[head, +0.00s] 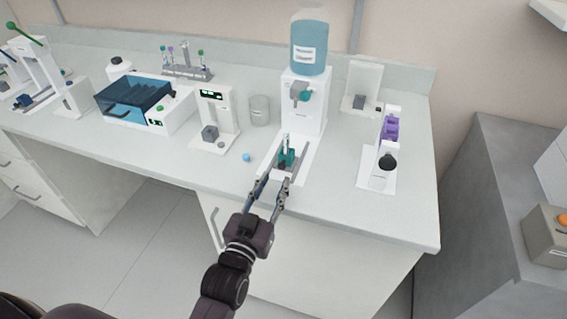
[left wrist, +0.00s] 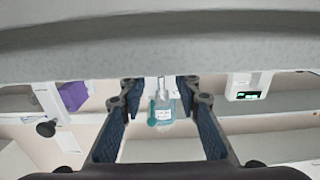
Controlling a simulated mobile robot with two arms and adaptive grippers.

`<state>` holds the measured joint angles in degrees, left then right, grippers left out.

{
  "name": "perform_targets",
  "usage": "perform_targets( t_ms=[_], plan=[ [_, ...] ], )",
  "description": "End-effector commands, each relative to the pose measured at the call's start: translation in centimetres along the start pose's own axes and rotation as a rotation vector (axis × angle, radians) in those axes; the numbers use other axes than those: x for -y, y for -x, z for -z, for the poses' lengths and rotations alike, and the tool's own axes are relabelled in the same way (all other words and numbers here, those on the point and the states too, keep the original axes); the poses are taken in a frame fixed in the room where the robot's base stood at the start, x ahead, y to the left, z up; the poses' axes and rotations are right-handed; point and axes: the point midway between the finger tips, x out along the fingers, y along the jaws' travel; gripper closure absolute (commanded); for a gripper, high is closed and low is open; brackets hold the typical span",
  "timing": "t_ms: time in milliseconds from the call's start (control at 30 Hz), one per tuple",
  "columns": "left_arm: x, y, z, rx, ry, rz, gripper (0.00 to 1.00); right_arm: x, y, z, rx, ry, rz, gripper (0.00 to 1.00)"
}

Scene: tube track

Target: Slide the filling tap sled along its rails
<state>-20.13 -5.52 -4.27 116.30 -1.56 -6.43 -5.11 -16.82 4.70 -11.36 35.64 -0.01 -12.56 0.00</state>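The filling sled (head: 287,155), a small teal carriage with a pale upright part, sits on its white base with grey rails (head: 285,170) in front of the filling station (head: 304,110). The station carries a grey and teal tap and a large blue bottle (head: 310,48). My left gripper (head: 269,186) is open, with its fingers apart at the near end of the rail base, just short of the sled. In the left wrist view the open fingers (left wrist: 160,95) frame the blue bottle (left wrist: 162,112); I cannot make out the sled there. My right gripper is out of view.
A glass beaker (head: 260,109), a white device with a green display (head: 216,122) and a blue ball (head: 246,157) lie left of the rails. A white stand with a purple part (head: 389,130) is at right. Bench surface between them is clear.

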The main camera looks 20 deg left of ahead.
Motion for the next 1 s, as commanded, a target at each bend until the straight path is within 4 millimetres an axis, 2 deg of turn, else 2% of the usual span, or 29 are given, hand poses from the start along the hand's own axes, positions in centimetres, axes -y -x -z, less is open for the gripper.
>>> perform_targets(
  t_ms=[300,433,600,833,1000],
  plan=[
    [0.0,-4.7,0.2,-0.001,0.001,0.0,0.69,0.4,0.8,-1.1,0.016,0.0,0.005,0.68],
    [0.0,-6.0,0.1,0.001,0.001,0.0,0.69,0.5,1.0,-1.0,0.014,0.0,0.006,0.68],
    [0.0,-6.7,0.0,0.001,0.001,0.0,0.69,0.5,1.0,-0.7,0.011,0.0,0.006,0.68],
    [0.0,-6.7,0.0,0.001,0.001,0.0,0.69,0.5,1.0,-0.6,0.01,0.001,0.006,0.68],
    [0.0,-6.7,0.0,0.001,0.001,0.0,0.87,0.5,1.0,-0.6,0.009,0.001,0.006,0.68]
  ],
)
